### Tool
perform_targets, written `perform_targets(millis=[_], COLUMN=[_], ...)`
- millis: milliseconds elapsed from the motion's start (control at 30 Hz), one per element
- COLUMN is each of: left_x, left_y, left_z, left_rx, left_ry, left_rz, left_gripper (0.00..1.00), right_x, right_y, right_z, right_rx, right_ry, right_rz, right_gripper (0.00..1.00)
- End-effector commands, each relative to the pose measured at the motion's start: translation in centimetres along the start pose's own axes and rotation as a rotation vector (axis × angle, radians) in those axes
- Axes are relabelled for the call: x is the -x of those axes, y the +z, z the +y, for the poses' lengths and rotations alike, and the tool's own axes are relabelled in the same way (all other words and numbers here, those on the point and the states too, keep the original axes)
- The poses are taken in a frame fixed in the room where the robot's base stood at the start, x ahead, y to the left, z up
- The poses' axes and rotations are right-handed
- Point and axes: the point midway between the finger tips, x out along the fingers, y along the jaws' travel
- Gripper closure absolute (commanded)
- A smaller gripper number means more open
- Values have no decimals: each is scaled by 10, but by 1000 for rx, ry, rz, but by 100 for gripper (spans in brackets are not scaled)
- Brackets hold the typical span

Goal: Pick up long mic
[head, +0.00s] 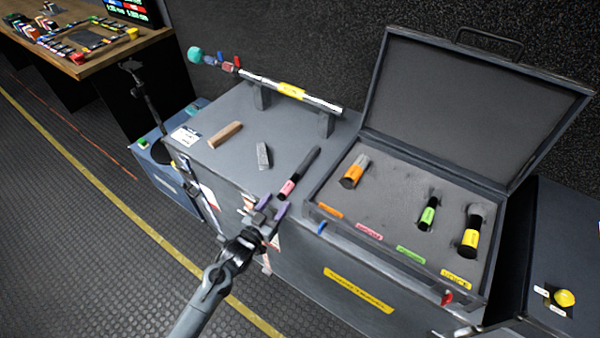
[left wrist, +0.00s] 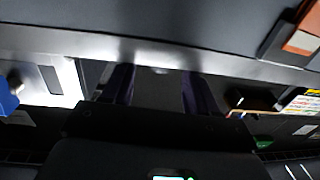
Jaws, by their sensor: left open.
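A long, slim black mic with a pink band (head: 300,172) lies on the grey cart top (head: 222,165), near its front edge and left of the open case. A longer pole with a yellow band (head: 290,89) rests across two grey holders at the back of the cart. My left gripper (head: 273,208) is open, with purple fingers, at the cart's front edge just below the pink-banded end of the mic. I cannot tell whether they touch. In the left wrist view, the fingers (left wrist: 158,85) are dark and apart, with nothing clear between them. My right gripper is not in view.
An open case (head: 402,165) holds an orange-banded mic (head: 354,172), a green-banded mic (head: 428,214) and a yellow-banded mic (head: 470,230). A wooden block (head: 225,134) and a small grey piece (head: 263,155) lie on the cart. A black stand (head: 140,88) is left.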

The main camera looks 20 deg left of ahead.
Motion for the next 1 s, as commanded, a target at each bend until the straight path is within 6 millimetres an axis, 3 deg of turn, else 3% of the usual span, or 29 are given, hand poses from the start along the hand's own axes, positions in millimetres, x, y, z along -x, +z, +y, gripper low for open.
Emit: perform_targets(millis=[400,700,1000], left_x=[-46,-49,-49], left_y=[0,0,0], left_z=[-1,-1,-1], left_rx=[1,1,1], left_ry=[0,0,0], left_rz=[1,0,0], left_gripper=[41,41,87], right_x=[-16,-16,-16], right_y=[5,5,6], right_z=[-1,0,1], right_rx=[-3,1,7], right_ry=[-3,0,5], right_rz=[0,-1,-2], right_gripper=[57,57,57])
